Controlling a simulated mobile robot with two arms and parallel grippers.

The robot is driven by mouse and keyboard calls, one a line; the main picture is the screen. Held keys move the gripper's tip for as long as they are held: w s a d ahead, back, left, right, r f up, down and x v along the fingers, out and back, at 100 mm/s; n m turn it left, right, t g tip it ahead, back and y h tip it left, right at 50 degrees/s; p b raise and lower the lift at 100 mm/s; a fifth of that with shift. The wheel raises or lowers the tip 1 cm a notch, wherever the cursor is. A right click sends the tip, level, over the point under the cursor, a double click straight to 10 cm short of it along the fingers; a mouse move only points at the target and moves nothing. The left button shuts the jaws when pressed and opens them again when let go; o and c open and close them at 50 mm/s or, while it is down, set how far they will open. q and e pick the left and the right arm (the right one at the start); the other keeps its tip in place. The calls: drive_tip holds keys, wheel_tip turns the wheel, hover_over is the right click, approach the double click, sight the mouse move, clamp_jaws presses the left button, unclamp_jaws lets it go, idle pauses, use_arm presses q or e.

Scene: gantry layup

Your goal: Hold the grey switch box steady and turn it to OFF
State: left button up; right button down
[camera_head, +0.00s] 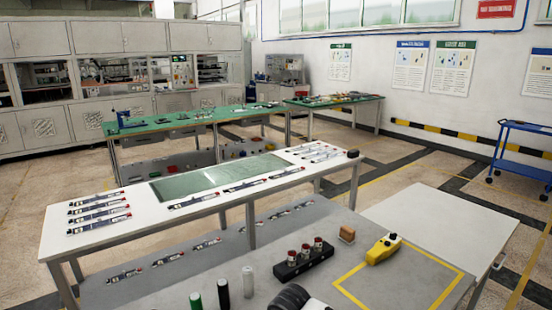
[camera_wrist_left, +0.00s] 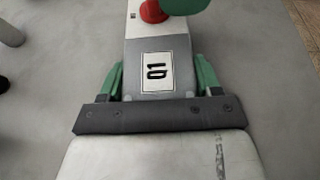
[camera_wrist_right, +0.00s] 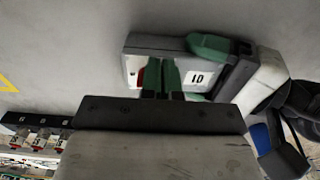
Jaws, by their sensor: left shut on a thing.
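The grey switch box (camera_wrist_left: 158,48) lies on a grey surface, with a white label of dark characters on it. It also shows in the right wrist view (camera_wrist_right: 226,86). Its red knob (camera_wrist_left: 152,11) is partly covered by a green finger of my right gripper. My left gripper (camera_wrist_left: 160,80) is shut on the box, with one green finger along each side. My right gripper (camera_wrist_right: 163,76) has its fingers nearly together over the box, beside the red part (camera_wrist_right: 141,76); I see nothing held between them. The knob's pointing direction is hidden. The head view does not show the box.
In the head view a yellow and black tool (camera_head: 383,249) and a black holder with several red-topped parts (camera_head: 304,259) stand on the grey bench. A green cylinder (camera_head: 196,301), a black one (camera_head: 223,293) and a white one (camera_head: 248,281) stand near its front. The yellow-outlined area is mostly clear.

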use_arm(q)
drive_tip(key=shift+s+d, duration=0.1)
drive_tip(key=shift+s, duration=0.05)
use_arm(e)
drive_tip(key=shift+w+d, duration=0.2)
drive_tip(key=shift+d, duration=0.05)
drive_tip(key=shift+w+d+r, duration=0.1)
drive_tip(key=shift+w+d, duration=0.1)
drive_tip(key=shift+d, duration=0.15)
drive_tip(key=shift+w, duration=0.1)
drive_tip(key=shift+w+d, duration=0.2)
drive_tip(key=shift+w, duration=0.05)
idle(0.3)
drive_tip(key=shift+s+d, duration=0.25)
drive_tip(key=shift+d, duration=0.1)
wheel_tip(320, 180, up, 6)
idle(0.4)
drive_tip(key=shift+s+a, duration=0.1)
